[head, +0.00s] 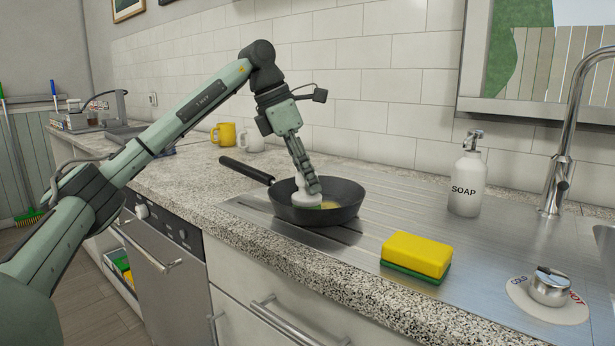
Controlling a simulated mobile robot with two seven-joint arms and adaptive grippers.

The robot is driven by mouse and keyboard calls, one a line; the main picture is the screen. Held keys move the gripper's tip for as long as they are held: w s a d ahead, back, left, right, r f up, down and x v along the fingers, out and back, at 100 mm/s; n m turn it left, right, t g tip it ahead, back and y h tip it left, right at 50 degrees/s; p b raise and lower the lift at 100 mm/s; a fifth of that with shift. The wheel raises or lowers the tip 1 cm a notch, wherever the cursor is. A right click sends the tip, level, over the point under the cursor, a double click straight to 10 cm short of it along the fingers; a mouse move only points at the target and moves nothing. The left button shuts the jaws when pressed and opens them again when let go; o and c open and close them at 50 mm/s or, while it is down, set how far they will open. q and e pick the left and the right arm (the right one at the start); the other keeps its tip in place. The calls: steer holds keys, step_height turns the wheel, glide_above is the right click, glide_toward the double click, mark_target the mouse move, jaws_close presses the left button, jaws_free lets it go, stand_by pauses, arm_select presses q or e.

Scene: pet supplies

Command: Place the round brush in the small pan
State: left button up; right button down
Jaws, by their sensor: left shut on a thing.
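A small black pan (345,207) sits on the metal draining area of the counter, its handle pointing to the back left. My left gripper (312,190) reaches down into the pan from above. It is shut on a white round brush (300,199), which is inside the pan's rim on the left side. The fingers hide part of the brush, and I cannot tell whether it touches the pan's bottom. A yellowish patch shows on the pan's inner floor beside the brush. My right gripper is not in view.
A yellow and green sponge (416,257) lies in front right of the pan. A white soap bottle (466,180) stands behind it, near the tap (563,140). A yellow mug (224,135) and a white mug (251,138) stand by the wall.

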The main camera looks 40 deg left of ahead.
arm_select(q)
steer(key=shift+d+r, duration=0.1)
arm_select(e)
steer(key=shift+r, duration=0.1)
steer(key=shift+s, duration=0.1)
arm_select(q)
steer(key=o, duration=1.2)
steer(key=shift+c, duration=0.2)
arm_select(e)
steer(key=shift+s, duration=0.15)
arm_select(q)
steer(key=shift+s+r, duration=0.1)
steer(key=shift+r, duration=0.3)
steer(key=p+v, duration=0.1)
steer(key=v, duration=1)
steer(key=shift+a+p, duration=0.25)
steer(key=shift+p, duration=0.1)
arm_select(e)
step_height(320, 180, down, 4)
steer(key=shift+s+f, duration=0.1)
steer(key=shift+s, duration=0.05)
